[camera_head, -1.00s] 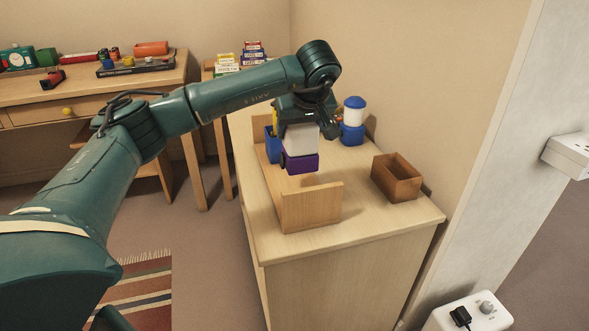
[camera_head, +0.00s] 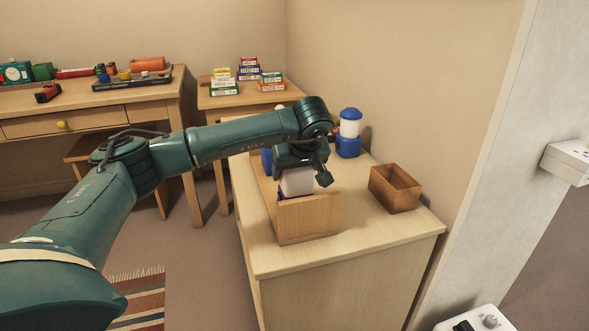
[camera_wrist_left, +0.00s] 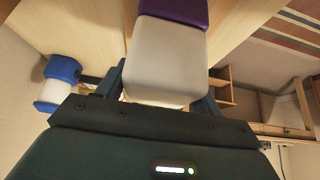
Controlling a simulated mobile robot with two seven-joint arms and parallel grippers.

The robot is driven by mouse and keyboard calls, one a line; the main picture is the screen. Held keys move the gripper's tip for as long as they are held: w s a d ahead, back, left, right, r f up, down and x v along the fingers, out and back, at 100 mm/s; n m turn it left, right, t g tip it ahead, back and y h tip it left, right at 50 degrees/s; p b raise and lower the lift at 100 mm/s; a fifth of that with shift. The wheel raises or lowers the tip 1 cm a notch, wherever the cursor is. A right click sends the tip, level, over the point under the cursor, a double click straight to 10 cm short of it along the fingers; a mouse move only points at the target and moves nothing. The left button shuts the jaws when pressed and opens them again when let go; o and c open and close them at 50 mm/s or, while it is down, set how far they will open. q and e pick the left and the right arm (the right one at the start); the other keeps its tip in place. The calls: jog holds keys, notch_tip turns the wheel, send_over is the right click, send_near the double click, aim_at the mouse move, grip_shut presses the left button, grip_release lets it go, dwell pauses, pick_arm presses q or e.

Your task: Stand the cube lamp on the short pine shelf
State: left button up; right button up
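The cube lamp (camera_head: 298,184), a white block on a purple base, is in my left gripper (camera_head: 299,172), whose fingers sit on either side of the white block. In the left wrist view the lamp (camera_wrist_left: 168,62) shows its white body and purple base. The short pine shelf (camera_head: 308,219) stands on the light wood cabinet, its near end panel toward me. The lamp is just behind that panel, which hides most of the purple base. I cannot tell whether the base touches the shelf. My right gripper is not in view.
A blue-and-white lantern (camera_head: 348,133) stands behind the shelf by the wall. A blue cup (camera_head: 266,160) is partly hidden beside my gripper. An open brown wooden box (camera_head: 395,188) is to the right. The cabinet top (camera_head: 370,235) is clear at the front.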

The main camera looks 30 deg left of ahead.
pick_arm(q)
jog(key=o, duration=0.3)
jog(key=shift+r, duration=0.25)
jog(key=p+v, duration=0.3)
jog(key=v, duration=0.9)
